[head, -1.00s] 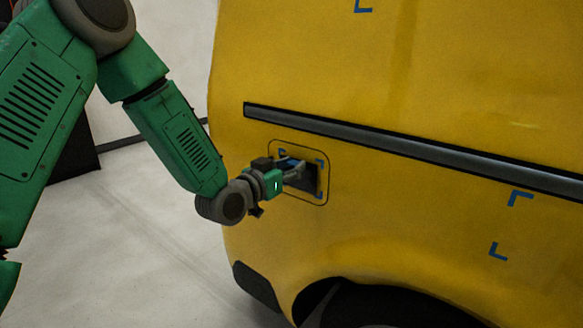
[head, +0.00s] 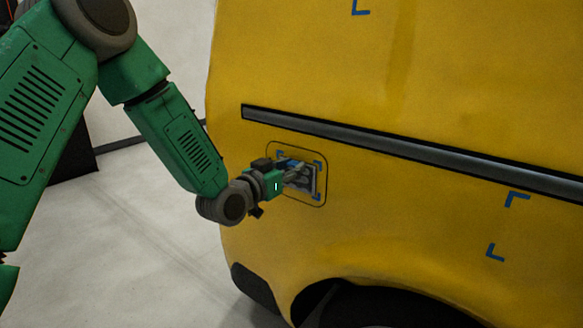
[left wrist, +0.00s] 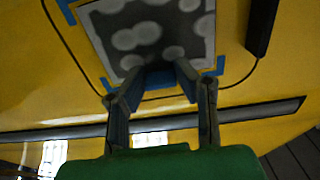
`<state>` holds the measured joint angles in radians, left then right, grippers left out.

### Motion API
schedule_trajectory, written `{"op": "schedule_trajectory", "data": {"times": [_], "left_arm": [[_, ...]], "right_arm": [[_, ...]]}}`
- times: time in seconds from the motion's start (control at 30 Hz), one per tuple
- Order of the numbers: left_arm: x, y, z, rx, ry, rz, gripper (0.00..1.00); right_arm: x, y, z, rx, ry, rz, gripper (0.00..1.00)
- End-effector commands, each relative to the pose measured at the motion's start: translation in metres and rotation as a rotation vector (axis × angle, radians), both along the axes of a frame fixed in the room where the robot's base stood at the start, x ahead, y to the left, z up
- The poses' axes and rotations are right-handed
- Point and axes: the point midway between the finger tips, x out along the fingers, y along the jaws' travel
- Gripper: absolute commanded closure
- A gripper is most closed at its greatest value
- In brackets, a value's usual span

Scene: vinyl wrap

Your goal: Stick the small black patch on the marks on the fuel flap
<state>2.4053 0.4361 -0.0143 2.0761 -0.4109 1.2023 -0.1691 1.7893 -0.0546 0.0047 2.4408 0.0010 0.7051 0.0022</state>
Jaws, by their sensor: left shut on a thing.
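The fuel flap (head: 320,200) is a rounded outline on the yellow van side, with blue corner marks (head: 317,196) on it. The small patch (head: 309,182) is over the flap between these marks. In the left wrist view the patch (left wrist: 150,36) looks dark grey with pale blotches, and three blue corners show around it. My left gripper (head: 297,177) is in front of the flap. Its two fingers (left wrist: 160,72) come together on the patch's near edge and are shut on it. I cannot tell whether the patch lies fully flat against the flap. My right gripper is not in view.
A dark trim strip (head: 400,145) runs along the van above the flap. Other blue corner marks (head: 517,198) are on the panel to the right. The wheel arch (head: 370,305) is below. Open pale floor (head: 130,250) lies to the left.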

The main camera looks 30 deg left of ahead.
Motion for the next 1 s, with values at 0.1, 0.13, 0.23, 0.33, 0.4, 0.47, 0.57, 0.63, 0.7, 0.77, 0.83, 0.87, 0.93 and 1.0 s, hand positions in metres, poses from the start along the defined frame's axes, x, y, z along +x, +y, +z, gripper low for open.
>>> {"op": "schedule_trajectory", "data": {"times": [0.1,0.13,0.23,0.33,0.4,0.47,0.57,0.63,0.7,0.77,0.83,0.87,0.93,1.0], "left_arm": [[0.001,0.000,0.001,0.001,-0.003,0.000,0.86],[0.001,0.000,0.001,0.001,-0.003,0.000,0.86],[0.001,0.000,0.001,0.000,-0.004,0.000,0.86],[0.001,0.000,0.001,0.001,-0.004,0.000,0.60],[0.001,0.000,0.001,0.000,-0.003,0.000,0.50],[0.001,0.000,0.001,0.000,-0.003,0.000,0.50],[0.001,0.000,0.001,0.000,-0.003,0.000,0.50],[0.000,0.000,0.001,0.000,-0.002,0.000,0.50],[-0.003,0.001,0.001,0.000,-0.002,0.001,0.50],[-0.009,0.001,0.000,-0.001,-0.001,0.001,0.50],[-0.019,0.002,0.001,-0.002,-0.001,0.001,0.50],[-0.025,0.003,0.001,-0.002,-0.001,0.001,0.50],[-0.040,0.004,0.000,-0.002,-0.001,0.000,0.50],[-0.056,0.006,0.000,-0.002,0.000,0.002,0.50]], "right_arm": [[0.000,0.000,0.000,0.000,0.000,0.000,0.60],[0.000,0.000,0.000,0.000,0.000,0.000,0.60],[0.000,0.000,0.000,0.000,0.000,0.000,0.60],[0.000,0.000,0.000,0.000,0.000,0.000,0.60],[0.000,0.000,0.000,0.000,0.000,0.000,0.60],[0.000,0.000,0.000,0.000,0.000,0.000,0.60],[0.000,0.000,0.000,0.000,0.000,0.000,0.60],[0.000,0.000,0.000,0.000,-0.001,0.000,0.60],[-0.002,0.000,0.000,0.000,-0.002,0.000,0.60],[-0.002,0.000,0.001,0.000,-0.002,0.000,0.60],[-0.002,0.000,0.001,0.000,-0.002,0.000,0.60],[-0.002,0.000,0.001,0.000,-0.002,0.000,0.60],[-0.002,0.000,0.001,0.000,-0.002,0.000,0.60],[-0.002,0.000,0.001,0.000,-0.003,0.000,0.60]]}}
